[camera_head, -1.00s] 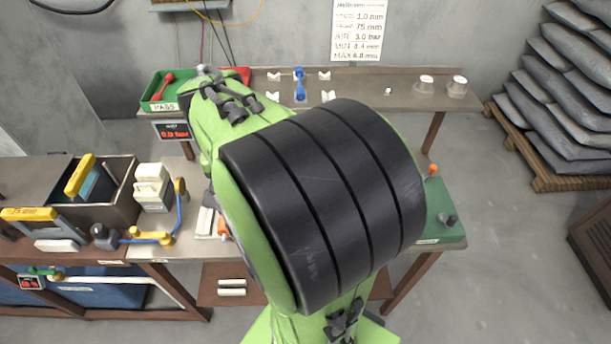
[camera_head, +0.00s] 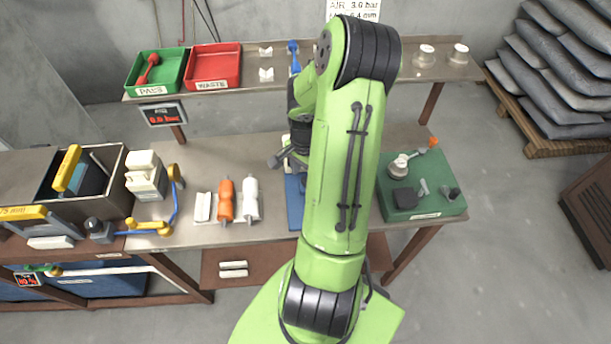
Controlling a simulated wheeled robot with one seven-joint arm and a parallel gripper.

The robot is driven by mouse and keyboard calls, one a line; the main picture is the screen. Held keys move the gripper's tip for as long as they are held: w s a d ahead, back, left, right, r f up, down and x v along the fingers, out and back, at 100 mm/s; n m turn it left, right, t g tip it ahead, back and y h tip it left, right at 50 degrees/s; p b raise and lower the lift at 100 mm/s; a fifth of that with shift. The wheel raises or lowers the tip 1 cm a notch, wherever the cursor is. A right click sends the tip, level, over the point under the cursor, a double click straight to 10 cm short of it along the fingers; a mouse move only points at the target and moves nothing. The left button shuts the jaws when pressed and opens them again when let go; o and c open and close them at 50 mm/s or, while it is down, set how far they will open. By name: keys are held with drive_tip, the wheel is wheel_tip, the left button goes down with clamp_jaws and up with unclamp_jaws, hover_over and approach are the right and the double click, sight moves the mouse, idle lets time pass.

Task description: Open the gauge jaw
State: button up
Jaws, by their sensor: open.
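My gripper (camera_head: 284,157) shows small and dark at the left edge of my green arm, over the middle of the lower bench (camera_head: 225,160). It looks empty, and its fingers are partly hidden by the arm. A blue mat (camera_head: 294,206) lies just below it, mostly covered by the arm. I cannot make out a gauge jaw for certain; the arm hides the bench behind it. A green block (camera_head: 425,202) to the right bears a round metal piece (camera_head: 398,167), a black square pad (camera_head: 405,198) and small grey parts. My gripper is well left of it.
Orange (camera_head: 226,201) and white (camera_head: 250,199) spools lie left of the mat. Further left are a beige device (camera_head: 146,174) and an open bin (camera_head: 112,203). Green (camera_head: 135,77) and red (camera_head: 232,65) trays stand on the back shelf, above a red-digit display (camera_head: 164,114).

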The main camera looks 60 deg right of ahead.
wheel_tip(320, 180, down, 2)
drive_tip(key=shift+d, duration=0.1)
drive_tip(key=shift+c, duration=0.2)
drive_tip(key=shift+r, duration=0.1)
clamp_jaws()
